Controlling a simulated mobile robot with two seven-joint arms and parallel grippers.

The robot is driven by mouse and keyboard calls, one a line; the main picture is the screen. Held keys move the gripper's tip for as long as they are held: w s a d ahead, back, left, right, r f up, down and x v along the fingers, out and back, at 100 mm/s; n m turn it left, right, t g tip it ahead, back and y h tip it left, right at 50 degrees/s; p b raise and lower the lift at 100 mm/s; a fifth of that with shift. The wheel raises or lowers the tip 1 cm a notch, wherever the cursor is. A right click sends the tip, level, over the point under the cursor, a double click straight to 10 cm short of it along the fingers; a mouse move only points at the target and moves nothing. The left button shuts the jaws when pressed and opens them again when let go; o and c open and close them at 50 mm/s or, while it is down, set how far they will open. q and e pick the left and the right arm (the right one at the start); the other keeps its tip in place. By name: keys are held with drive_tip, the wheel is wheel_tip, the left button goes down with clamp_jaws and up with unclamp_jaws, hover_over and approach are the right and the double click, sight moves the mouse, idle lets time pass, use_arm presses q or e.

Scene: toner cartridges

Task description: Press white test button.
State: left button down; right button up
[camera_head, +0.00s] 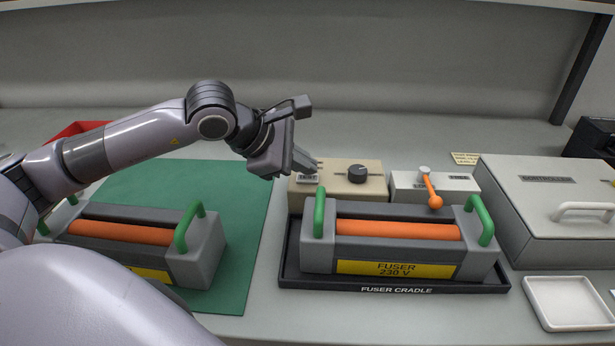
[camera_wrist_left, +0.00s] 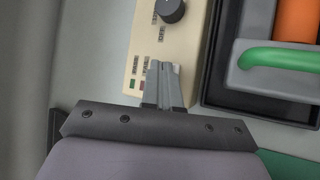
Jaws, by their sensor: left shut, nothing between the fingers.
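A beige control box (camera_head: 372,184) with a black knob (camera_head: 357,174) stands behind the fuser cradle. In the left wrist view the box (camera_wrist_left: 147,35) shows its knob (camera_wrist_left: 171,10), dark label strips and small green and red marks. A small whitish piece, likely the white test button (camera_wrist_left: 177,68), shows right beside my fingertips and is partly covered by them. My left gripper (camera_head: 315,166) is shut and empty, its tips over the left end of the box. In the left wrist view the closed fingers (camera_wrist_left: 163,66) overlap the box face; I cannot tell whether they touch the button.
A fuser unit (camera_head: 400,255) with green handles sits in the black cradle (camera_head: 395,287) in front of the box. Another fuser (camera_head: 205,255) lies on the green mat (camera_head: 245,220). Right of the box stand a grey switch box (camera_head: 460,187) with an orange lever and a large lidded case (camera_head: 540,200).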

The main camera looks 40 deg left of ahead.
sight(307, 181)
use_arm(q)
drive_tip(key=shift+d+f+b, duration=0.15)
drive_tip(key=shift+f+b, duration=0.3)
drive_tip(key=shift+b, duration=0.05)
drive_tip(key=shift+s+d+f+b, duration=0.1)
drive_tip(key=shift+d+f+b, duration=0.1)
drive_tip(key=shift+f+b, duration=0.3)
idle(0.8)
drive_tip(key=shift+r, duration=0.1)
drive_tip(key=shift+s+d+r, duration=0.1)
drive_tip(key=shift+s+r, duration=0.1)
drive_tip(key=shift+r, duration=0.35)
drive_tip(key=shift+r+p, duration=0.1)
drive_tip(key=shift+p, duration=0.2)
drive_tip(key=shift+s+r+p, duration=0.1)
drive_tip(key=shift+r+p, duration=0.25)
drive_tip(key=shift+r, duration=0.2)
drive_tip(key=r+p, duration=0.2)
drive_tip(key=r, duration=0.1)
drive_tip(key=shift+w+r, duration=0.3)
drive_tip(key=shift+w, duration=0.1)
drive_tip(key=shift+r+p, duration=0.35)
drive_tip(key=shift+p, duration=0.1)
